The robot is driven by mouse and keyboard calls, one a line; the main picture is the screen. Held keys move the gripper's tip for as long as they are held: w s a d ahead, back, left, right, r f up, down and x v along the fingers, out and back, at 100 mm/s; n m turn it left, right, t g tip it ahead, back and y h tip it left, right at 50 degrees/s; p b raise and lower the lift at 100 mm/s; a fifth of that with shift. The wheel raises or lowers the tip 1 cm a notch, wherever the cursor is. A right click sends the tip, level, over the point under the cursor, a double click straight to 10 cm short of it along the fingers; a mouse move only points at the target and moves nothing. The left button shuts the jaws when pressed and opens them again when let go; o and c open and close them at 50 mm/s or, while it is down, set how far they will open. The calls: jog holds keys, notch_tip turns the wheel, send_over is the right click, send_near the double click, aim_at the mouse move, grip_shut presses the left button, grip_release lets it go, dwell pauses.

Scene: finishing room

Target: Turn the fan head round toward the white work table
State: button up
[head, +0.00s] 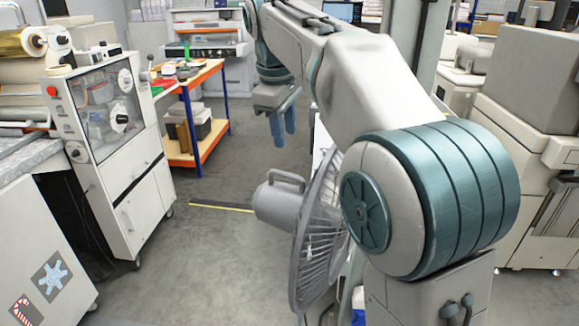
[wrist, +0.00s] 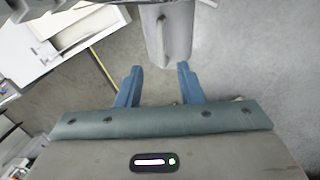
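The grey fan head shows in the head view, with a round motor housing (head: 277,205), a carrying handle (head: 286,180) on top and a wire cage (head: 312,250). The cage is on the housing's right, partly hidden by my arm. My gripper (head: 283,130) hangs pointing down, above and behind the fan. In the wrist view my gripper (wrist: 160,67) is open and empty, its two blue fingers apart. The motor housing (wrist: 172,38) and handle (wrist: 161,35) lie just beyond the fingertips, apart from them. I cannot clearly identify the white work table; my arm hides much of that side.
A white machine cabinet (head: 130,205) stands on the left, with a white panel (head: 38,265) nearer. An orange-shelved rack with blue legs (head: 186,108) stands behind. Beige machines (head: 530,110) stand on the right. Open grey floor with a yellow line (head: 222,207) lies left of the fan.

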aim_at(288, 174)
jog(key=f, duration=0.3)
jog(key=w+f, duration=0.1)
jog(key=f, duration=0.6)
jog(key=shift+w+d+f, duration=0.1)
jog(key=shift+w+d, duration=0.3)
grip_shut()
